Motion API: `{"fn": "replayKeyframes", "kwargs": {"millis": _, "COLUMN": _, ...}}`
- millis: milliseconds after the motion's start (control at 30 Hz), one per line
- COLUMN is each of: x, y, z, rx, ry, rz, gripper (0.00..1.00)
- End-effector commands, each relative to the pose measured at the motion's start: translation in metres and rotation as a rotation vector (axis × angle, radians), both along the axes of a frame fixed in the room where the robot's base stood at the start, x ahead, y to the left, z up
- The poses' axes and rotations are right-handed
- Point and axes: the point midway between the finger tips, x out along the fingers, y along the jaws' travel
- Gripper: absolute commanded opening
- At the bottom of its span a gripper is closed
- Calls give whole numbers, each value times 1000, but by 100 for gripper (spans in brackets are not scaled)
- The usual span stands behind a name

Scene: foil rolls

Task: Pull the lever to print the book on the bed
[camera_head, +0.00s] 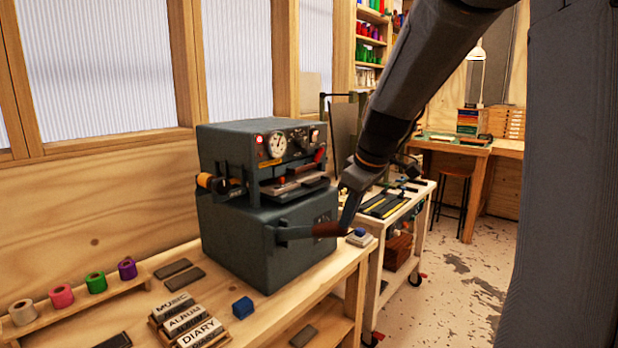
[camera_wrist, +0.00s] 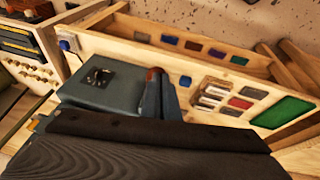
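The grey-green press (camera_head: 265,215) stands on the bench. Its lever (camera_head: 290,234) sticks out from the lower front and ends in a brown handle (camera_head: 328,229). My gripper (camera_head: 348,218) is at the outer end of this handle and seems to touch it. In the wrist view, my gripper's two dark fingers (camera_wrist: 161,98) are close together, with a bit of the reddish-brown handle (camera_wrist: 154,74) at their tips. Whether they are closed on it is unclear. The bed (camera_head: 295,189) is in the press opening, and what lies on it is hard to make out.
Foil rolls (camera_head: 96,282) stand on a wooden rack at the left. Title blocks (camera_head: 184,320) and a blue block (camera_head: 243,307) lie on the bench in front of the press. A wheeled cart (camera_head: 398,210) stands close behind my gripper. Free floor (camera_head: 475,290) is at the right.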

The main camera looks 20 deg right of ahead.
Motion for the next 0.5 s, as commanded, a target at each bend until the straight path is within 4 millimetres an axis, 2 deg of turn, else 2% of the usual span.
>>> {"fn": "replayKeyframes", "kwargs": {"millis": 33, "x": -3, "y": -4, "z": -19, "rx": 1, "ry": 4, "rz": -2, "gripper": 0}}
{"fn": "replayKeyframes", "kwargs": {"millis": 200, "x": -14, "y": -14, "z": -56, "rx": 1, "ry": 5, "rz": -5, "gripper": 0}}
{"fn": "replayKeyframes", "kwargs": {"millis": 500, "x": -24, "y": -21, "z": -102, "rx": 0, "ry": 3, "rz": -6, "gripper": 0}}
